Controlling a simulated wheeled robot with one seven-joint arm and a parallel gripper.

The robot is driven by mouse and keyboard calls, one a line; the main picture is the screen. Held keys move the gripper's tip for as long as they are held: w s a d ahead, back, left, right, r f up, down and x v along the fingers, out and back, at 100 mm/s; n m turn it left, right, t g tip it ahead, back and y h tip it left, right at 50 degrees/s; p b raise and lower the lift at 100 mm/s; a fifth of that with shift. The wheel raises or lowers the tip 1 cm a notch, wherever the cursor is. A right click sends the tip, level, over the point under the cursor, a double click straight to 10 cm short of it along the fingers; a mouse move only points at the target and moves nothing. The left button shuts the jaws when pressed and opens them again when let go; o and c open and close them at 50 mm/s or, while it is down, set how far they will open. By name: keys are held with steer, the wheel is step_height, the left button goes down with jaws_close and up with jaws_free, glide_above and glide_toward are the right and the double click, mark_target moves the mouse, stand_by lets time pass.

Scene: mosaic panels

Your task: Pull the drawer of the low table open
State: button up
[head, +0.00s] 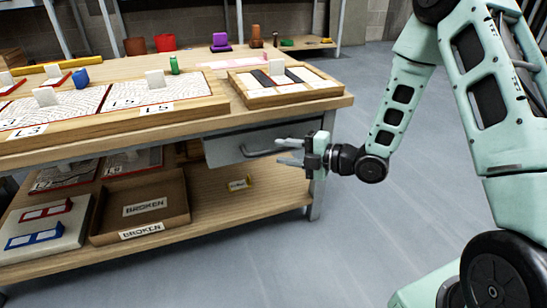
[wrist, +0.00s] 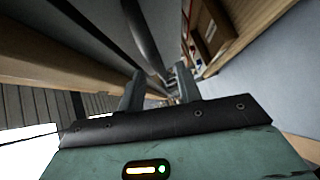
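The low table (head: 240,108) has a wooden top and a grey drawer (head: 222,151) under its right part. The drawer front sits beneath the tabletop edge and looks closed. A grey bar handle (head: 256,151) runs along the front; in the wrist view the handle (wrist: 141,32) is a dark curved bar ahead of the fingers. My gripper (head: 284,152) is at the right end of the drawer front, fingers apart and pointing left along it. In the wrist view my gripper (wrist: 158,84) is open, with the handle's near end seen between the fingers. Contact cannot be told.
A lower shelf (head: 275,195) holds a wooden tray (head: 178,192) marked BROKEN and a panel with red and blue pieces. A table leg (head: 321,190) stands close to my gripper. The tabletop carries mosaic panels (head: 160,92) and a framed tray (head: 285,97). The floor to the right is clear.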

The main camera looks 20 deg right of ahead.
mark_target(277, 150)
steer(key=shift+b+x, duration=0.55)
steer(key=shift+x, duration=1.35)
jaws_close()
